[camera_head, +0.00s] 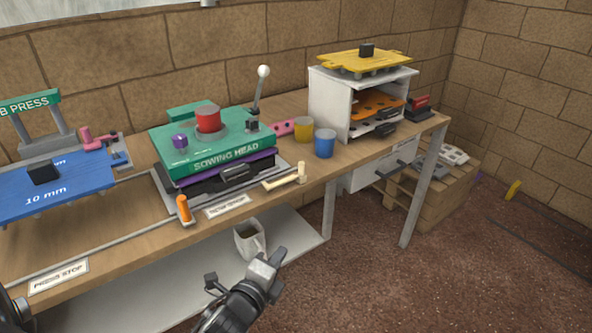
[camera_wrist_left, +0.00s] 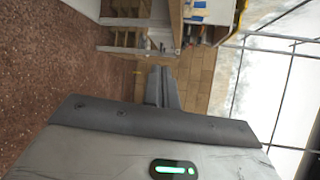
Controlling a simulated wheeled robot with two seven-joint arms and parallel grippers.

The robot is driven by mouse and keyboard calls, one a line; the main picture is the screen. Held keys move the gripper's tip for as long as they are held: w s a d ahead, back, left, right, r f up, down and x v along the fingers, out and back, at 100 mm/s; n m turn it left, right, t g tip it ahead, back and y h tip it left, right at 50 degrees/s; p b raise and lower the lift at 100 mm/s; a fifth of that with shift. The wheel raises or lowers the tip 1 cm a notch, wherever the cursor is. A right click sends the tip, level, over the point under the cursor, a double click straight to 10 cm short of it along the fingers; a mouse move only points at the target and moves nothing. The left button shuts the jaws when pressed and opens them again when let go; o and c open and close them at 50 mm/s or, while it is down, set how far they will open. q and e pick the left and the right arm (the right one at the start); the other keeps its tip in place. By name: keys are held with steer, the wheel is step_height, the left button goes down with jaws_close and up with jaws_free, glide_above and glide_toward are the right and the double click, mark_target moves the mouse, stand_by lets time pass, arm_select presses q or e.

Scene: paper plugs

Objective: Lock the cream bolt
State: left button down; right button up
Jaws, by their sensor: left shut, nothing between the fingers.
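The cream bolt (camera_head: 284,179) lies at the right front corner of the green sowing head (camera_head: 205,150), with its short knob upright at its right end. An orange-handled bolt (camera_head: 184,208) stands at the left front corner. My left gripper (camera_head: 264,268) is shut and empty, in front of and below the bench edge, clearly apart from the cream bolt. In the left wrist view its closed fingers (camera_wrist_left: 160,88) point at the room, and the cream bolt cannot be made out there.
A lever with a white ball (camera_head: 263,72) rises behind the cream bolt. Yellow (camera_head: 303,129) and blue (camera_head: 325,143) cups stand to its right, beside a white cabinet (camera_head: 328,104). A pale mug-like container (camera_head: 249,240) sits on the lower shelf.

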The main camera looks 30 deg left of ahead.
arm_select(q)
steer(key=w+a+r+m+t+y+p, duration=0.1)
steer(key=w+a+r+m, duration=0.4)
steer(key=m, duration=1)
steer(key=shift+w+r+t+p, duration=0.15)
steer(key=shift+w+t+p, duration=0.2)
steer(key=shift+w+t, duration=0.4)
arm_select(e)
steer(key=shift+w+d+r, duration=0.1)
steer(key=shift+d+r, duration=0.25)
steer(key=shift+r, duration=0.05)
arm_select(q)
steer(key=shift+w, duration=0.1)
